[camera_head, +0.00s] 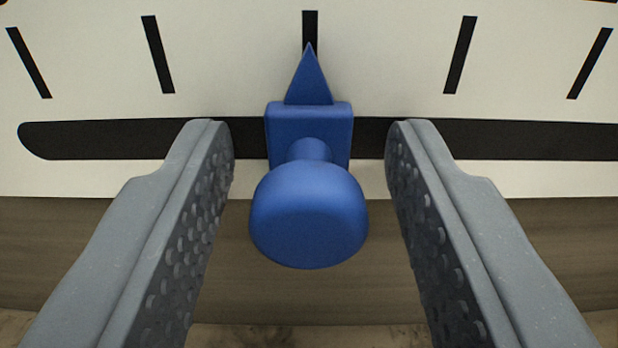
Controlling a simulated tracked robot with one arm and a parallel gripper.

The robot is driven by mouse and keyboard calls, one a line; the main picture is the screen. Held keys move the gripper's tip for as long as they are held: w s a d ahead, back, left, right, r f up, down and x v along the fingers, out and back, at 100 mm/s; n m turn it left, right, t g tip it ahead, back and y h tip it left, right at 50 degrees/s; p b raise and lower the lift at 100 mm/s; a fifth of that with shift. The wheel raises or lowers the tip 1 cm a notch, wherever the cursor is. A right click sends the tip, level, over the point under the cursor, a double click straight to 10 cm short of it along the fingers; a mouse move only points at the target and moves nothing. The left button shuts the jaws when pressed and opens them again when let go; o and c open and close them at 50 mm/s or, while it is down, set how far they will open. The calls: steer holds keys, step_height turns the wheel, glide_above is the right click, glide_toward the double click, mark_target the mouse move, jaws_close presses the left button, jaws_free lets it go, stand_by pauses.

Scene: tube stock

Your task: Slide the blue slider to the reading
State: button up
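The blue slider (309,215) sits in the dark horizontal slot (520,139) of a white panel. It has a round knob toward me, a square block behind it, and a pointer on top. The pointer's tip is at a black tick mark (310,22) near the middle of the picture. My gripper (309,150) is open, with one grey finger on each side of the slider. Clear gaps show between the knob and both fingers. No number or label shows by the ticks.
The white panel (230,60) carries more black ticks to the left and right of the slider. The slot's rounded left end (35,140) is in view; its right end is not. A brown surface (60,250) lies below the panel.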

steer(key=shift+s, duration=0.1)
steer(key=s, duration=1.3)
steer(key=shift+s+d, duration=0.25)
steer(key=shift+d, duration=0.05)
steer(key=s+a+r+g+h, duration=0.15)
steer(key=a+r, duration=0.25)
steer(key=r, duration=1)
steer(key=s+a+r+h, duration=0.15)
steer(key=a+r, duration=0.25)
steer(key=r, duration=0.9)
steer(key=s+a+r+g+y, duration=0.1)
steer(key=s+a+r+y, duration=0.1)
steer(key=s+a+r, duration=1.3)
steer(key=s+r, duration=0.3)
steer(key=s, duration=0.2)
steer(key=shift+a+r, duration=0.2)
steer(key=shift+a, duration=0.2)
stand_by(0.7)
